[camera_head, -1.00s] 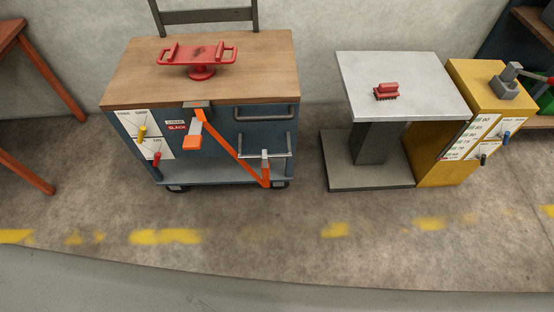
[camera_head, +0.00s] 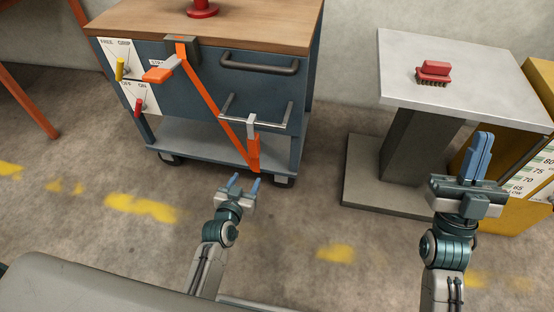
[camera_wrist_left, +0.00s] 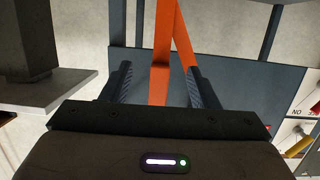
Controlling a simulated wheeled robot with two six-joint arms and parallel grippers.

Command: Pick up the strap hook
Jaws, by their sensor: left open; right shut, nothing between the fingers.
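The strap hook is a pale metal hook (camera_head: 251,123) sitting at the lower rail on the cart's front, with an orange strap end (camera_head: 254,153) hanging below it. An orange strap (camera_head: 210,92) runs diagonally from it up to the cart's top edge. In the left wrist view, orange strap (camera_wrist_left: 160,60) shows between the spread fingers (camera_wrist_left: 159,72); the metal hook is not clear there. My right gripper (camera_head: 482,140) is shut and empty, pointing up.
The blue cart (camera_head: 180,90) has an orange-tipped lever (camera_head: 160,74), an upper handle (camera_head: 258,64) and two small switches. A grey pedestal table (camera_head: 455,85) with a red brush-like object (camera_head: 433,72) stands right, beside a yellow cabinet (camera_head: 510,205). Floor between them is clear.

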